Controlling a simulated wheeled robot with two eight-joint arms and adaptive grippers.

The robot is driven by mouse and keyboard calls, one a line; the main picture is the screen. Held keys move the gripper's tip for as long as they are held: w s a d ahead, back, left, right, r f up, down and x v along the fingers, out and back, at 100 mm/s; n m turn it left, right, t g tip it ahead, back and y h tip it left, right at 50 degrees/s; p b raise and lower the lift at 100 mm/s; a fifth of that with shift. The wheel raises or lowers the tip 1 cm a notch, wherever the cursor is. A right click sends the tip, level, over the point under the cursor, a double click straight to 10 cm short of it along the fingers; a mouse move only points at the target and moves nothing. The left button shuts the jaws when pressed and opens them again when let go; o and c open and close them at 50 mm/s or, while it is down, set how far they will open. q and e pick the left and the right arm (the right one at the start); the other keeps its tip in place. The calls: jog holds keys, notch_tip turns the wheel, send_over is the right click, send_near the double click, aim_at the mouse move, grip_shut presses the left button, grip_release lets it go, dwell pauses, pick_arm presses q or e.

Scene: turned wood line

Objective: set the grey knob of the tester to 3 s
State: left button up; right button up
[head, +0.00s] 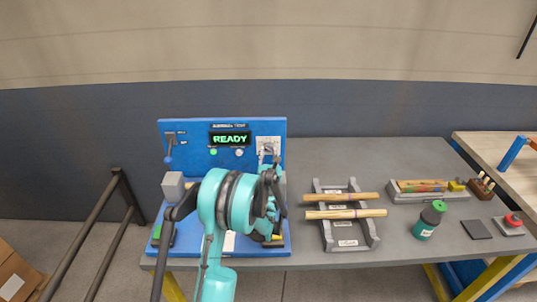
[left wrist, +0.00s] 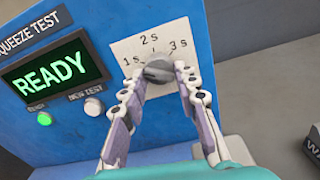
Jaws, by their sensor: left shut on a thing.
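The blue tester (head: 195,145) stands upright at the left of the grey table, and its display reads READY. Its grey knob (left wrist: 157,70) sits on a white plate marked 1s, 2s and 3s, seen best in the left wrist view. My left gripper (left wrist: 160,76) is shut on the knob, one finger on each side. The fingers partly cover the knob, and I cannot tell which mark its pointer faces. In the head view my left gripper (head: 268,158) reaches up to the plate, and my teal arm hides part of the tester. My right gripper is not in view.
A dark rack (head: 362,236) holding turned wooden pieces (head: 345,213) stands right of the tester. The table behind the rack is clear.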

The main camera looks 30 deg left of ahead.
pick_arm(q)
jog(key=m+b, duration=0.2)
jog(key=m, duration=0.4)
jog(key=shift+a, duration=0.1)
jog(key=m+b, duration=0.1)
jog(key=m, duration=0.3)
jog(key=shift+s, duration=0.1)
jog(key=m, duration=0.3)
jog(key=shift+r+m+b, duration=0.1)
jog(key=shift+m+b, duration=0.2)
jog(key=shift+b, duration=0.05)
jog(key=m, duration=0.5)
jog(key=shift+r+b, duration=0.15)
jog(key=shift+b, duration=0.2)
jog(key=shift+m, duration=2.4)
